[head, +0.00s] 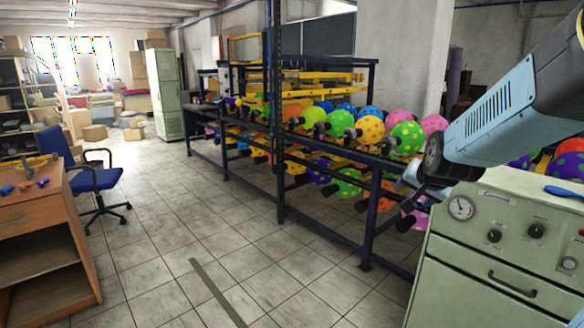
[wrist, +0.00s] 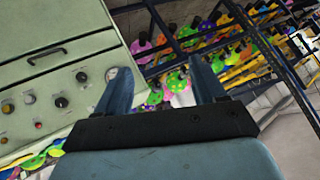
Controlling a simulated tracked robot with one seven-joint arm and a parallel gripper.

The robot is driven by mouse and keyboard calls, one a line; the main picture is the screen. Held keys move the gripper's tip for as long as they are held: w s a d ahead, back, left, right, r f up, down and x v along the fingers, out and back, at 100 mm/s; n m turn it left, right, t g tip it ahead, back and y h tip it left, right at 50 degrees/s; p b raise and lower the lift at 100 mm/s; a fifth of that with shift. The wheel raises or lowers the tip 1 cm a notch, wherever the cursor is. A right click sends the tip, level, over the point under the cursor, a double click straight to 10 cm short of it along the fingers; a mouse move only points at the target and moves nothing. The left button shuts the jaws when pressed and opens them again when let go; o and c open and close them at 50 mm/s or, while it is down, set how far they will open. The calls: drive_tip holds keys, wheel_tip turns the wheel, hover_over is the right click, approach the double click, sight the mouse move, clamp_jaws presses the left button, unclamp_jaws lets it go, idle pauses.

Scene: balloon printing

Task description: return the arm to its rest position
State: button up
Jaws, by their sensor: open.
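My arm comes in from the right edge in the head view and reaches over the front of the green control cabinet (head: 500,262). My gripper (wrist: 160,90) shows in the wrist view with its two dark blue fingers spread apart and nothing between them. The same cabinet (wrist: 40,25) is at the left in the wrist view, turned at an angle, close beside the left finger. In the head view the gripper's fingers are small and partly hidden by the wrist, just above the cabinet's gauge.
A dark metal rack (head: 372,215) with several spotted balloons (head: 371,129) stands in the middle. A wooden cabinet (head: 40,240) with small coloured items and a blue chair (head: 90,178) are at left. A blue-handled item (head: 563,191) lies on the green cabinet. The tiled floor between is clear.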

drive_tip(key=s+a+r+n+g, duration=0.2)
drive_tip(key=s+a+n, duration=0.1)
drive_tip(key=s, duration=0.7)
drive_tip(key=s+a+r+n+g+y, duration=0.1)
drive_tip(key=s+n, duration=0.3)
drive_tip(key=s, duration=0.6)
drive_tip(key=shift+s+a+r+g, duration=0.4)
drive_tip(key=shift+a+r, duration=0.1)
drive_tip(key=shift+a, duration=0.4)
